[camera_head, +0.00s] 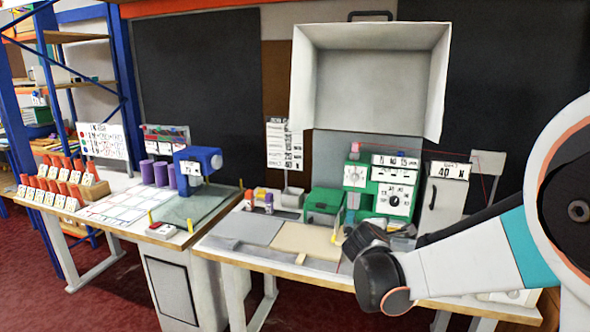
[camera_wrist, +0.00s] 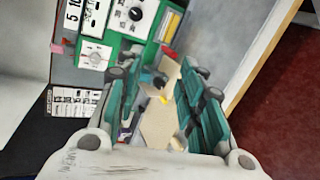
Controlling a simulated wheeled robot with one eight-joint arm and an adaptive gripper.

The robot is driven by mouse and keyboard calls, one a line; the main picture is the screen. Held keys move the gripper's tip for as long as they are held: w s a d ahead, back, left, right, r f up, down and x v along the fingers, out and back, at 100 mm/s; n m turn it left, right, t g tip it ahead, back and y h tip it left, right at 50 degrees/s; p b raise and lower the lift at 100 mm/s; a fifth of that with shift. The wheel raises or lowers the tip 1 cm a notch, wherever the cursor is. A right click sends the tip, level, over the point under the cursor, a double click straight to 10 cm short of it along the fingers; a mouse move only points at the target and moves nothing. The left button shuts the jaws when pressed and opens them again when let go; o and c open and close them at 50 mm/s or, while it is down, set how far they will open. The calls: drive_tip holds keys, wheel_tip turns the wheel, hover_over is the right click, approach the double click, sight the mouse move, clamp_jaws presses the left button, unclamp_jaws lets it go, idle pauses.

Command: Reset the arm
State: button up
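My arm (camera_head: 455,268) comes in from the right edge of the head view and reaches left over the right-hand workbench. My gripper (camera_head: 362,242) is over the front part of that bench, in front of the green machine (camera_head: 385,190). The head view shows the gripper small and dark, with its fingers hard to make out. In the wrist view my gripper (camera_wrist: 157,72) has its two teal-padded fingers apart, with bench surface visible between them. I see nothing held between them.
A white open hood (camera_head: 370,75) hangs above the bench. A white box marked 40 N (camera_head: 445,190) stands right of the machine. A green box (camera_head: 323,205) is on its left. A left bench holds a blue machine (camera_head: 195,165) and a card rack (camera_head: 65,185).

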drive_tip(key=s+a+m+g+y, duration=0.2)
drive_tip(key=s+m, duration=0.5)
drive_tip(key=s, duration=1.1)
drive_tip(key=s+a+m+g+y, duration=0.1)
drive_tip(key=s+m+y, duration=0.3)
drive_tip(key=s, duration=1.4)
drive_tip(key=m+g, duration=0.1)
drive_tip(key=m, duration=0.3)
drive_tip(key=shift+a+f+g, duration=0.2)
drive_tip(key=shift+a+g, duration=0.2)
